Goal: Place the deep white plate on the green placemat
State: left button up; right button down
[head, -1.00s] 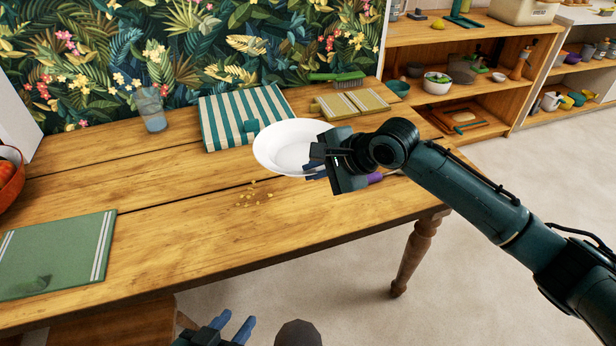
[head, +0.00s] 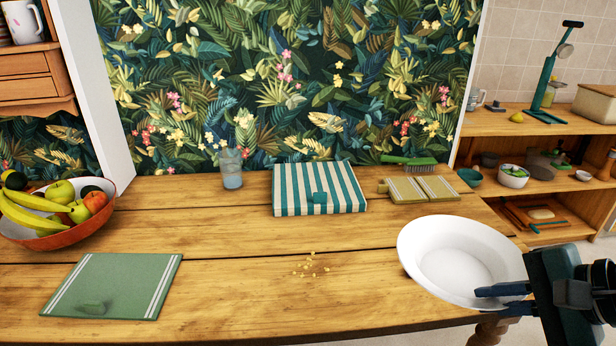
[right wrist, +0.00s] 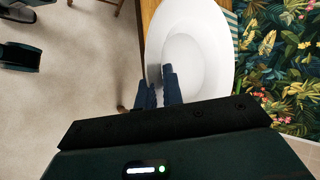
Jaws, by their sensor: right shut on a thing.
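The deep white plate (head: 438,243) is at the right front end of the wooden table. My right gripper (head: 487,300) is shut on its near right rim. The plate covers the table's right front corner and seems raised above it. In the right wrist view the plate (right wrist: 200,50) lies ahead of the fingers (right wrist: 155,78), its rim between them. The green placemat (head: 120,270), with white stripes at its short sides, lies flat at the table's left front, well away from the plate. My left gripper is out of view.
Crumbs (head: 311,266) lie mid-table. A glass (head: 231,168), a striped cloth-like item (head: 335,185), a board (head: 408,190) and a brush (head: 408,161) are along the back.

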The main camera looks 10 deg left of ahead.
aim_at(119, 275)
jog(key=k+j+u, duration=0.15)
jog(key=u, duration=0.2)
jog(key=k+j+u, duration=0.35)
jog(key=i+j+u, duration=0.1)
jog(key=u, duration=0.35)
jog(key=i+j+u, duration=0.1)
jog(key=u, duration=0.3)
jog(key=i+l+u, duration=0.25)
jog(key=l+u, duration=0.3)
jog(key=j, duration=0.1)
